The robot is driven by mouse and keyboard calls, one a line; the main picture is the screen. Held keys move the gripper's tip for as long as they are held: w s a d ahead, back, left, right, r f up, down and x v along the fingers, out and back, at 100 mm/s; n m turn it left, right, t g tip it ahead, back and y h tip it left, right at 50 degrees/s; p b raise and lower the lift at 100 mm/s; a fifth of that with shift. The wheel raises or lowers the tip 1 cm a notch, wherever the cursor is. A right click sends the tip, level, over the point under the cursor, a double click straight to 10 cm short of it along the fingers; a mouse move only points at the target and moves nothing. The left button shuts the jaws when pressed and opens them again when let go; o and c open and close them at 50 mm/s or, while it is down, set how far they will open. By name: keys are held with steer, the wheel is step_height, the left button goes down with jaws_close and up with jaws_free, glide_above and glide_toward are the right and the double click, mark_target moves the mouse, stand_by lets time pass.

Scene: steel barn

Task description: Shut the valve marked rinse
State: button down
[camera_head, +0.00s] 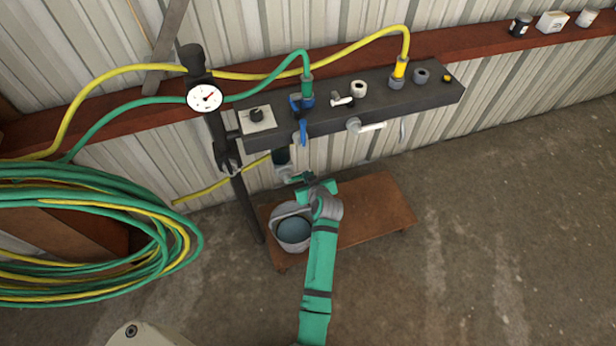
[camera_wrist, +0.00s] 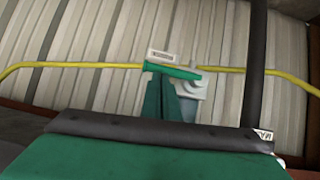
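A small grey valve (camera_wrist: 190,84) sits in the yellow hose line on the wall, under a white label plate (camera_wrist: 160,56); I cannot read its print. Its green lever (camera_wrist: 173,71) lies roughly along the hose. In the head view the valve (camera_head: 284,172) is below the manifold, just beyond my arm's end. My gripper (camera_wrist: 168,98) reaches up to the lever in the wrist view. I cannot tell whether it touches the lever or how far apart its fingers are. No label reading rinse is legible in either view.
A dark manifold (camera_head: 350,108) with blue and white levers overhangs the valve. A gauge (camera_head: 204,98) stands on a dark upright pipe (camera_head: 247,208). A bucket (camera_head: 293,232) stands on a low wooden platform (camera_head: 375,206). Coiled hoses (camera_head: 90,235) hang at left; floor at right is clear.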

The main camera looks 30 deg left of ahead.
steer(key=shift+w+r, duration=0.1)
steer(key=shift+r, duration=0.15)
steer(key=w+r+v, duration=0.1)
steer(key=v, duration=1.1)
steer(key=shift+s+r, duration=0.2)
steer(key=shift+r, duration=0.45)
